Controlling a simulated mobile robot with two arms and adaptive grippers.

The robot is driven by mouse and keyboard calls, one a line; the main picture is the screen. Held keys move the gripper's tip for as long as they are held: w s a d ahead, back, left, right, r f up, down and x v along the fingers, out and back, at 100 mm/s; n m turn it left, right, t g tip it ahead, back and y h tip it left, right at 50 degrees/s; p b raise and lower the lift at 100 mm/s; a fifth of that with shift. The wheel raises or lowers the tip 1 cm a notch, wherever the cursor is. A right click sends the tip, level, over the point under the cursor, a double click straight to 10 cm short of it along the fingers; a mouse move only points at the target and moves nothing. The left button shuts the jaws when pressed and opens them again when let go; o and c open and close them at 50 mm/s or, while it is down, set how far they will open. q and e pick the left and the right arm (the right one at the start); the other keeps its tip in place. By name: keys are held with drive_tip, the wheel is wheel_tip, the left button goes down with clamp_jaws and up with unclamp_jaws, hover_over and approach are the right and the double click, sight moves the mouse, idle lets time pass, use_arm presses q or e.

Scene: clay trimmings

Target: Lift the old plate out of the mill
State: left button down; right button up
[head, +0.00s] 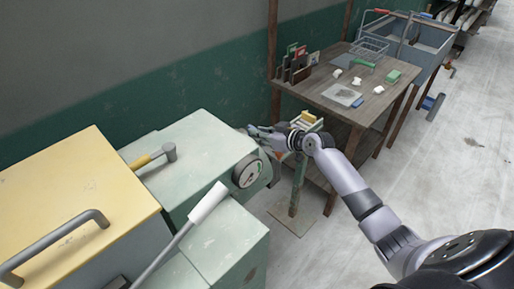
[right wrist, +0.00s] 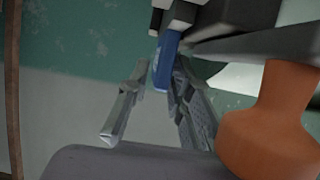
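The mill is a pale green machine (head: 196,160) with a round gauge (head: 249,173) on its end. My right gripper (head: 262,133) is at the mill's far right end. In the right wrist view its two fingers (right wrist: 158,95) stand apart. A narrow blue piece (right wrist: 166,55) shows between their far ends, below dark and grey parts. I cannot tell whether it belongs to the old plate or whether the fingers touch it. No whole plate can be made out in the mill. My left gripper is not in view.
An orange rounded thing (right wrist: 268,130) is close beside the right finger. A hammer (head: 160,156) lies on the mill, and a white-gripped lever (head: 207,204) rises in front. A yellow cover (head: 60,205) is at left. A wooden table (head: 335,95) stands behind my right arm.

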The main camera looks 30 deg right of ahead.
drive_tip(key=shift+x, duration=1.05)
drive_tip(key=shift+s, duration=0.1)
clamp_jaws()
drive_tip(key=shift+r, duration=0.1)
